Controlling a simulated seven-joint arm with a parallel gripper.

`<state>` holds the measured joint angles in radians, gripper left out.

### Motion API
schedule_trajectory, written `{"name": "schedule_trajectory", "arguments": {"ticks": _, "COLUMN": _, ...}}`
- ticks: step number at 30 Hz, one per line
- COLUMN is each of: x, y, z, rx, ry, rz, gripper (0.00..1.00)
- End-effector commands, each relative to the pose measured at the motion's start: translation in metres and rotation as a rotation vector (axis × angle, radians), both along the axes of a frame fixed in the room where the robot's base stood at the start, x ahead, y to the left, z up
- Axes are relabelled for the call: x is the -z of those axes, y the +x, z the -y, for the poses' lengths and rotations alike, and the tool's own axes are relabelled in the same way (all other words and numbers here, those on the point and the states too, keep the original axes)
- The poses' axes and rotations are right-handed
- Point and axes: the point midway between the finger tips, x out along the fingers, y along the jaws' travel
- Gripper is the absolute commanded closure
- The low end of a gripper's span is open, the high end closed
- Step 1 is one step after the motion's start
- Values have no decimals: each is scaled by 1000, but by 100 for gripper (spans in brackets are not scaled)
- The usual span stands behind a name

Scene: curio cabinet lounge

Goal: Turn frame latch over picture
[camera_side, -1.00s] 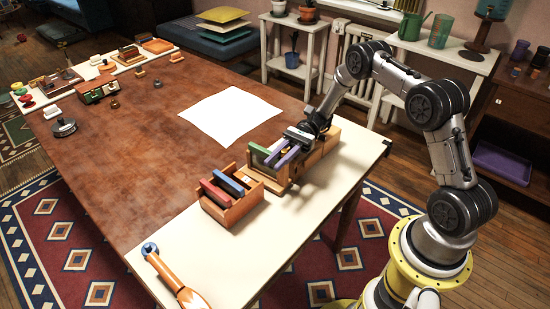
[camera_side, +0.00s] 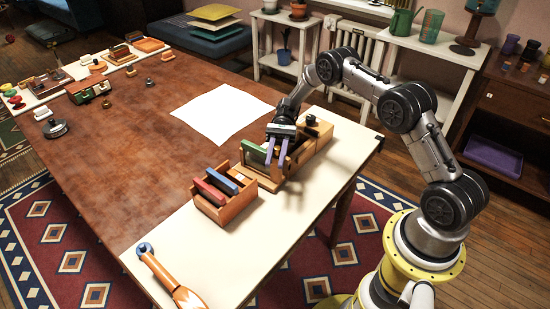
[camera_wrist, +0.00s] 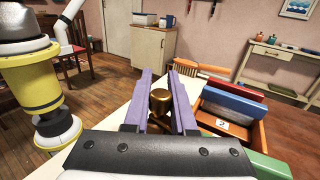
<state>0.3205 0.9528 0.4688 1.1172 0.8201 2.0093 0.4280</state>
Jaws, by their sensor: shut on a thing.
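My gripper (camera_side: 275,158), with purple fingers, reaches down at the wooden stand (camera_side: 292,169) on the pale strip of the table. In the wrist view, the fingers of my gripper (camera_wrist: 160,82) stand on either side of a round brass knob (camera_wrist: 160,99), shut on it. The knob appears to be the latch's handle. My fingers and hand hide the knob in the side view. The latch's arm and the picture cannot be made out. A green bar (camera_side: 252,151) stands at the left end of the stand and shows at the wrist view's lower right (camera_wrist: 265,165).
An open wooden box (camera_side: 232,211) with red and blue bars stands close to the stand. A white sheet (camera_side: 222,113) lies flat on the brown table. A wooden-handled tool (camera_side: 187,297) lies at the front edge. Small items crowd the far left end.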

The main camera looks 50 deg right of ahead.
Motion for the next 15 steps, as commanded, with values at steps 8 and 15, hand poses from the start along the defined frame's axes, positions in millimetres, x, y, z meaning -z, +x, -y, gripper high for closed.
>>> {"name": "schedule_trajectory", "arguments": {"ticks": 8, "x": -1, "y": 0, "z": 0, "rx": 1, "ry": 2, "rz": 1, "gripper": 72}}
{"name": "schedule_trajectory", "arguments": {"ticks": 15, "x": 0, "y": 0, "z": 0, "rx": 1, "ry": 1, "rz": 1, "gripper": 45}}
